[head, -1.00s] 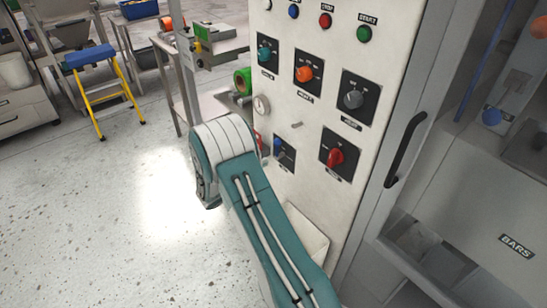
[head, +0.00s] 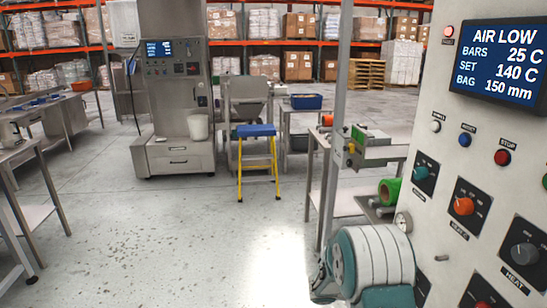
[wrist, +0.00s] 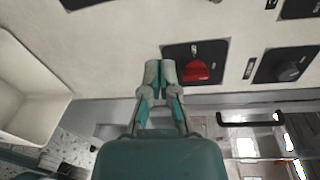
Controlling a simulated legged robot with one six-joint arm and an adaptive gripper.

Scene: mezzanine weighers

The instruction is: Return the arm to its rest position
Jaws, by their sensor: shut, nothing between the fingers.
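My gripper (wrist: 160,75) shows in the wrist view with its two fingertips together, shut and empty. It is in front of the pale control panel (wrist: 120,40), just left of a red rotary knob (wrist: 196,71) in the picture. I cannot tell whether the fingertips touch the panel. In the head view part of my arm (head: 372,258) shows at the bottom, beside the panel's left edge, and my gripper is out of the picture there.
The panel's display (head: 503,62) reads AIR LOW. An orange knob (head: 463,206) and a grey knob (head: 524,254) stick out of the panel. A pale bin (wrist: 22,95) is left of my gripper.

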